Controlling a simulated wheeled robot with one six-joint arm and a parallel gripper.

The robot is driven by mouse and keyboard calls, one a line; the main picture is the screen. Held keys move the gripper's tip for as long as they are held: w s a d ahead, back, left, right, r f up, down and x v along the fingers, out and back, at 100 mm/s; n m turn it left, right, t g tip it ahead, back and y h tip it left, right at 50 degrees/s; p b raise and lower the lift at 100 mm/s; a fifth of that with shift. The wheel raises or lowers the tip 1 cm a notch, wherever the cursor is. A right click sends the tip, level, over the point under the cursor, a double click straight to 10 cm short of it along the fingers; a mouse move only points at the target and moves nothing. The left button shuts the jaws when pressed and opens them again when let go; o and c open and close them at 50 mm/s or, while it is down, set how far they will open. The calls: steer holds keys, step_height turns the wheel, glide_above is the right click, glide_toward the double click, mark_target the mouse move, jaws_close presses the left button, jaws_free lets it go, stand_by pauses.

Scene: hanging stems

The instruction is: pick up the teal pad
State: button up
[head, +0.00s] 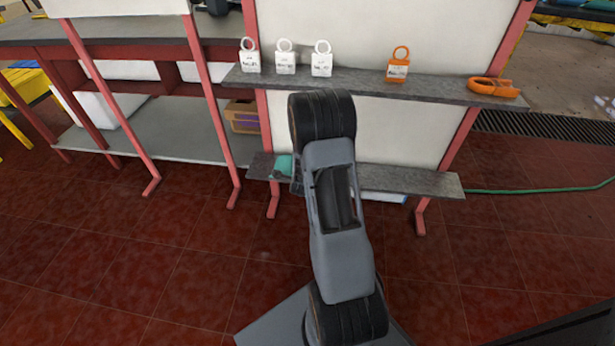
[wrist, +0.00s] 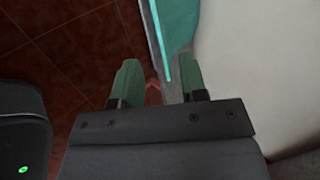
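The teal pad (head: 283,166) lies on the left part of the lower grey shelf (head: 410,180) in the head view, its right side hidden behind my arm. In the wrist view the teal pad (wrist: 178,30) shows at the top, ahead of my gripper, with a bright teal edge on its left side. My gripper (wrist: 158,88) is open, its two green fingers apart and nothing seen between them. The pad is ahead of the right finger and looks apart from both. In the head view my arm hides most of the gripper.
A white panel (wrist: 245,50) stands close to the right of my gripper. The upper shelf (head: 360,82) carries several white and orange tags (head: 397,66) and an orange clamp (head: 492,87). Red posts (head: 213,110) stand to the left. The red tiled floor in front is clear.

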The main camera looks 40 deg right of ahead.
steer(key=b+x, duration=0.3)
steer(key=x, duration=0.7)
steer(key=shift+f, duration=0.3)
steer(key=shift+w+d+f, duration=0.35)
steer(key=shift+f, duration=0.05)
jaws_close()
steer(key=shift+r, duration=0.1)
